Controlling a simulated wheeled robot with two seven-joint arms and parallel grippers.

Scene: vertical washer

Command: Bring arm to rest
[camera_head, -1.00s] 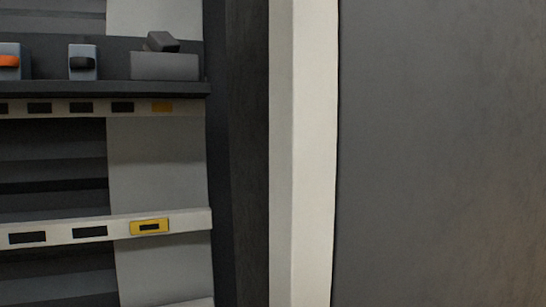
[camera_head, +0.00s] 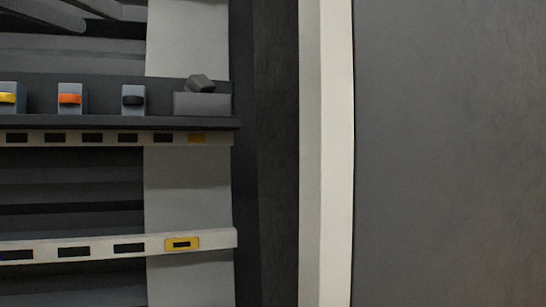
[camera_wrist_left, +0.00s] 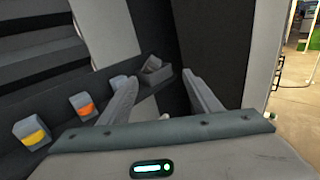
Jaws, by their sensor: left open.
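My left gripper (camera_head: 102,21) shows at the top left of the head view as two grey fingers, above the shelf and cut off by the frame edge. In the left wrist view its fingers (camera_wrist_left: 158,82) are spread apart with nothing between them. They point toward the machine, near a row of small grey blocks. My right gripper is in neither view.
A dark ledge (camera_head: 60,121) carries blocks with yellow (camera_head: 8,98), orange (camera_head: 70,99) and black (camera_head: 133,99) parts, and a grey fixture (camera_head: 201,104). Below is a slotted white rail (camera_head: 210,240) with a yellow tag (camera_head: 182,244). A pale post (camera_head: 326,150) stands right.

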